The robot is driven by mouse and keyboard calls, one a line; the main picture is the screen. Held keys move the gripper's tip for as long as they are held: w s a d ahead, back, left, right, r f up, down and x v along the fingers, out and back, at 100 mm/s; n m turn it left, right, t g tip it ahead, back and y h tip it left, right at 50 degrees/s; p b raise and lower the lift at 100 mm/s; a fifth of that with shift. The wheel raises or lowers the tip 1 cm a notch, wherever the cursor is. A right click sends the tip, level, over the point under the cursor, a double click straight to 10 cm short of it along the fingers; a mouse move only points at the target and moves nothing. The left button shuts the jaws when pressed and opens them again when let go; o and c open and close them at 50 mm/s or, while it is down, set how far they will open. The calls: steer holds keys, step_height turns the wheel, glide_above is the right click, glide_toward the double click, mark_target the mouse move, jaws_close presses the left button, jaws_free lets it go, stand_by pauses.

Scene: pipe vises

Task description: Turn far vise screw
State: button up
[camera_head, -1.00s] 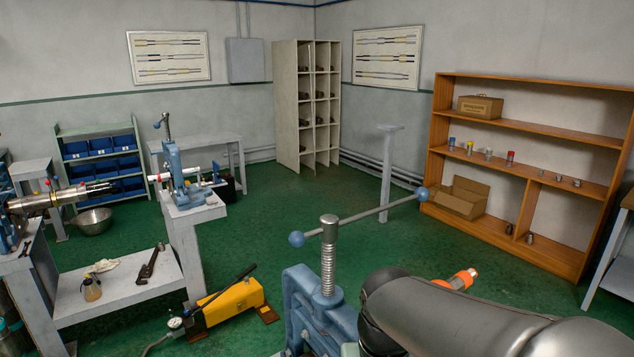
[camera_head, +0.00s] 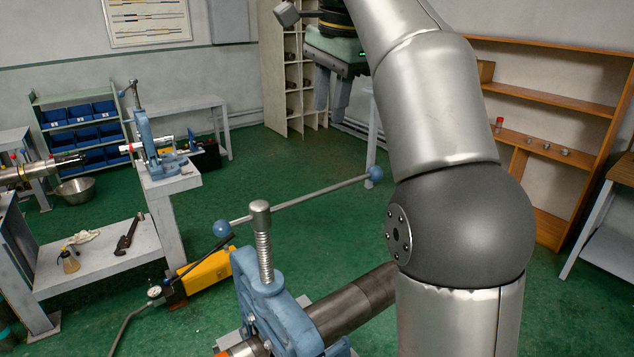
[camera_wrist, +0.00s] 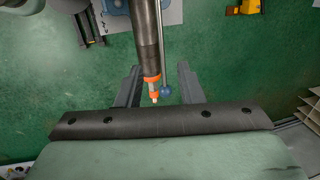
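A blue pipe vise (camera_head: 158,157) stands on a grey bench at the back left, with an upright screw and a small handle (camera_head: 128,89) on top. A nearer blue vise (camera_head: 272,318) in the foreground is around a dark pipe (camera_head: 352,303). Its threaded screw (camera_head: 263,240) carries a long bar handle (camera_head: 300,199) with blue ball ends. My gripper (camera_head: 330,98) hangs high beyond this handle, fingers down, apart and empty. In the wrist view the open fingers (camera_wrist: 158,88) frame the pipe's orange end (camera_wrist: 152,79) and a handle ball (camera_wrist: 168,90), both apparently below.
A yellow pump (camera_head: 205,275) with a lever and hose lies on the floor beside the near vise. A grey bench (camera_head: 90,258) with a wrench is at left. A wooden shelf (camera_head: 545,88) is at right. The green floor between is clear.

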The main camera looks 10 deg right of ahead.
mark_target(318, 192)
steer(key=w+f+b, duration=0.1)
steer(key=f, duration=0.4)
steer(key=w+f+b, duration=0.1)
steer(key=f, duration=0.5)
steer(key=w+a+f, duration=0.1)
steer(key=f, duration=0.4)
steer(key=shift+a+f+b, duration=0.1)
steer(key=shift+f+b, duration=0.3)
steer(key=shift+c, duration=0.3)
jaws_close()
